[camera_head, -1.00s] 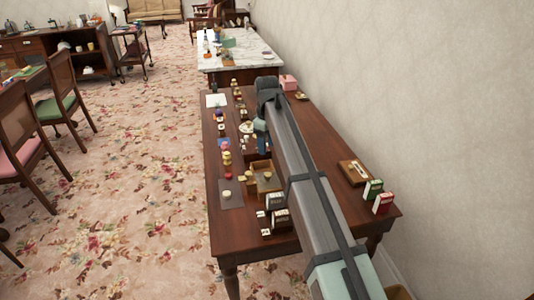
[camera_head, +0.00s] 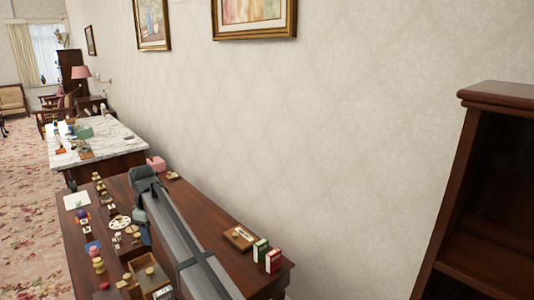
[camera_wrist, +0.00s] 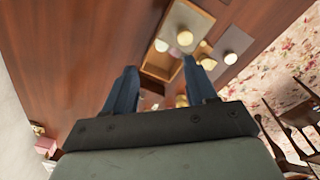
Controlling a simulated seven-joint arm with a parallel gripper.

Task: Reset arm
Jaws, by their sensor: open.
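My arm reaches over the dark wooden table (camera_head: 205,195) in the head view, and its links cover part of the tabletop. In the wrist view my gripper (camera_wrist: 160,80) is open, its two blue fingers well apart with nothing held between them. It points down toward the table. A wooden tray (camera_wrist: 153,72) with light round pieces shows beyond the fingers. The same kind of tray (camera_head: 135,271) stands at the near left of the table in the head view. I cannot tell the fingers' exact height above it.
Small game pieces and boxes crowd the table's left side. A green box (camera_head: 261,251) and a red box (camera_head: 273,261) stand by the right edge. A marble-topped table (camera_head: 110,135) is behind. A dark bookcase (camera_head: 480,190) stands at right, along the pale wall (camera_head: 340,130).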

